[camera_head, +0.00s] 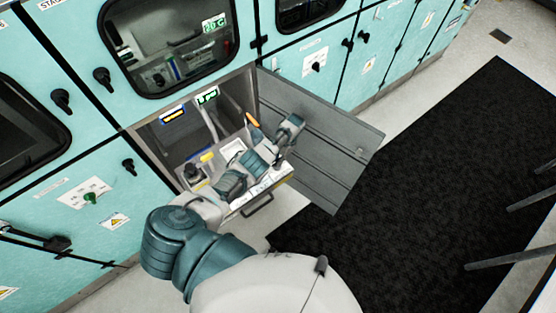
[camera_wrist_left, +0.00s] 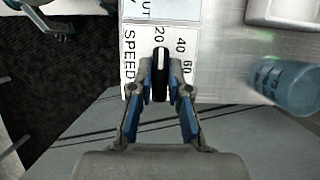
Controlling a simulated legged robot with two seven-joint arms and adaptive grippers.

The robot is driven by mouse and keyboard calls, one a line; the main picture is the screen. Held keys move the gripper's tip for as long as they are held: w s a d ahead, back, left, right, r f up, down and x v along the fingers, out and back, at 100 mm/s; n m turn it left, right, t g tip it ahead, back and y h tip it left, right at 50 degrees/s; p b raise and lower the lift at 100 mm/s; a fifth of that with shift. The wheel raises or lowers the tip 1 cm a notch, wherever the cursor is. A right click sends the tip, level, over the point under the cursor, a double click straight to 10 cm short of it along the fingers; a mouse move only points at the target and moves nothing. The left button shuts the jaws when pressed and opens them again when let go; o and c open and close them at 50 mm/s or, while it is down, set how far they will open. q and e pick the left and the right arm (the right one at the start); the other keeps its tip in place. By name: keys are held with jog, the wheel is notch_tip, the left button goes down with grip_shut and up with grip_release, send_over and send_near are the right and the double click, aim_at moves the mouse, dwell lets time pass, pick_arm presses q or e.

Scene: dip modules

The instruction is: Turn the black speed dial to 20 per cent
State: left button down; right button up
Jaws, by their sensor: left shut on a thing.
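The black speed dial (camera_wrist_left: 160,75) sits on a white label strip marked SPEED (camera_wrist_left: 129,53) in the left wrist view. It has a white stripe along its top, and the stripe's far end points about at the printed 20. The 40 and 60 marks lie to its right. My left gripper (camera_wrist_left: 160,88) is shut on the dial, one blue-grey finger on each side. In the head view my left gripper (camera_head: 279,160) is over the right end of the pulled-out drawer (camera_head: 238,208); the dial is too small or hidden there. My right gripper is not in view.
The open grey door (camera_head: 325,145) stands close to the right of my gripper. A blue translucent cylinder (camera_wrist_left: 285,86) is on the metal surface right of the dial. A yellow item (camera_head: 207,157) lies at the drawer's left. Teal cabinets (camera_head: 60,150) line the back; a black mat (camera_head: 430,190) covers the floor.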

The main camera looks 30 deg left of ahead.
pick_arm(q)
jog(key=shift+w+d, duration=0.1)
jog(key=shift+w, duration=0.05)
jog(key=c, duration=1.1)
grip_release()
notch_tip(320, 180, up, 10)
jog(key=shift+w+f, duration=0.1)
